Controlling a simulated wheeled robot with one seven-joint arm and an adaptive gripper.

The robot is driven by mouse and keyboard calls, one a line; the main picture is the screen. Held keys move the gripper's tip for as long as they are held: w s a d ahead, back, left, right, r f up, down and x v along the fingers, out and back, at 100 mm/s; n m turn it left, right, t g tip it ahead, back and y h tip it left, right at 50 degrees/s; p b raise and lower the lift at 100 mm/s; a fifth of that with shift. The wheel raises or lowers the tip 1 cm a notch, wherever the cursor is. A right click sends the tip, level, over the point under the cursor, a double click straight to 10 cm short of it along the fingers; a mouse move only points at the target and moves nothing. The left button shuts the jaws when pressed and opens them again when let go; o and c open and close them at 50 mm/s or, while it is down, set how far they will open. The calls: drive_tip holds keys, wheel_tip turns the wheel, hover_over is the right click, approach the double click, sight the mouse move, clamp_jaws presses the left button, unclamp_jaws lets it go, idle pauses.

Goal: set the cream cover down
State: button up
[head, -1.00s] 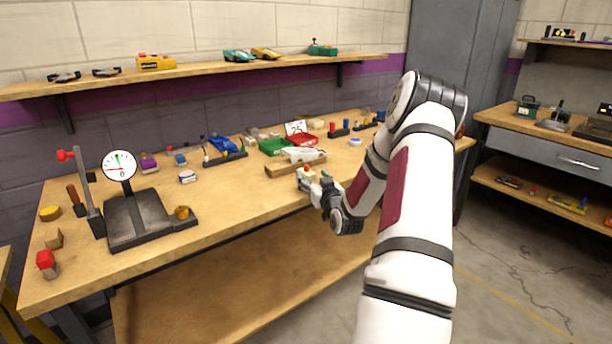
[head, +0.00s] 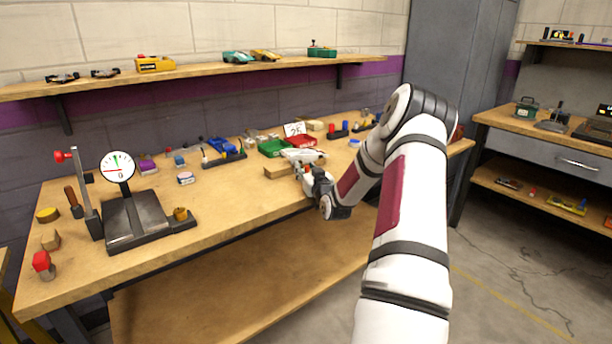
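A pale, cream-white car-shaped cover (head: 304,155) is near the wooden block (head: 278,171) in the middle of the bench. My gripper (head: 303,172) is just in front of the cover, low over the bench, and hides part of the block. The fingertips are small and overlap the cover and block in this view. I cannot tell whether they are open, shut or touching the cover.
Behind the block are a green tray (head: 273,148), a red tray (head: 302,141) and a number card (head: 294,129). A dial gauge stand (head: 135,220) is at the left. The bench front between the stand and my gripper is clear.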

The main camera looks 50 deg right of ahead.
drive_tip(key=c, duration=0.5)
